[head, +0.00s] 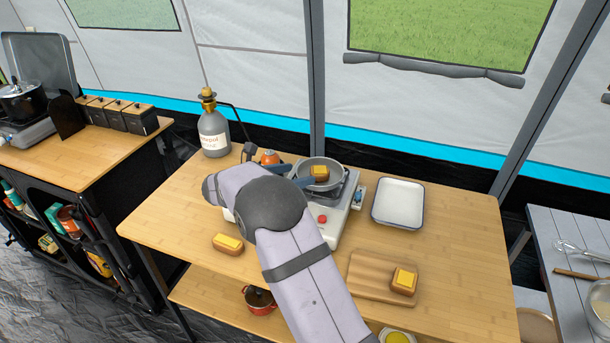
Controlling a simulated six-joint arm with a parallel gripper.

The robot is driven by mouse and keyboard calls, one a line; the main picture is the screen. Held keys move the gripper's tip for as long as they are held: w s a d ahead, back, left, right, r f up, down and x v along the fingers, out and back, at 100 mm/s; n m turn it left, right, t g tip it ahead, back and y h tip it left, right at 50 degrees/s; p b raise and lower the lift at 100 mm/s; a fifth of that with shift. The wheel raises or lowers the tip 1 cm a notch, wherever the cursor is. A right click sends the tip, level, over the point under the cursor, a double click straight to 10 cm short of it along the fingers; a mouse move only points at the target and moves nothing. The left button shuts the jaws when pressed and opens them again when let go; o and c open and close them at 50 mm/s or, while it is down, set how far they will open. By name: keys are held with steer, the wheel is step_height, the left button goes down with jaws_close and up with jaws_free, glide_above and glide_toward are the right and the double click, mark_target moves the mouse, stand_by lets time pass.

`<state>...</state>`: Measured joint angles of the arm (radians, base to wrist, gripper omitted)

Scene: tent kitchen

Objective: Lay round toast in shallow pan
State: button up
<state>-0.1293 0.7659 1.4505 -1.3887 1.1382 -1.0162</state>
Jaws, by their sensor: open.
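A grey round pan (333,164) sits on the burner of a portable stove at the back middle of the table. A small piece of toast with a yellow top (320,171) is in or just above it; I cannot tell whether it touches the bottom. My gripper (304,173) is largely hidden behind my arm. Two dark blue fingers show apart, pointing at the pan and close to the toast. A rounded oblong toast with a yellow slab (228,243) lies on the table at left. A squarer one (404,281) lies on the cutting board. None looks clearly round.
The wooden cutting board (368,277) lies at front right. A white tray (398,203) is empty, right of the stove (334,228). A grey gas bottle (214,133) stands at the back left. A yellow-filled bowl (397,337) is at the front edge. The table's left side is mostly clear.

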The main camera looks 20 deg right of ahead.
steer(key=shift+v, duration=1.35)
steer(key=s+m+g+y+p, duration=0.1)
steer(key=s, duration=0.2)
steer(key=s+m+y, duration=0.1)
steer(key=s+m, duration=0.1)
steer(key=s, duration=0.1)
steer(key=s+f+m+g+y+p, duration=0.1)
steer(key=s+m, duration=0.1)
steer(key=s, duration=0.2)
steer(key=shift+a+f+g+p, duration=0.1)
steer(key=shift+g+p, duration=0.2)
steer(key=shift+p, duration=0.05)
steer(key=s+a+f+m+g+y+p, duration=0.1)
steer(key=s+a+m+y+p, duration=0.35)
steer(key=s+m, duration=0.6)
steer(key=s+a+m+g+y+p, duration=0.1)
steer(key=s+a+m+y, duration=0.55)
steer(key=s, duration=0.75)
step_height(320, 180, down, 14)
steer(key=a+h+b, duration=0.1)
steer(key=b, duration=1.2)
steer(key=shift+s+a+h, duration=0.2)
steer(key=shift+a+h, duration=0.1)
steer(key=shift+r, duration=0.1)
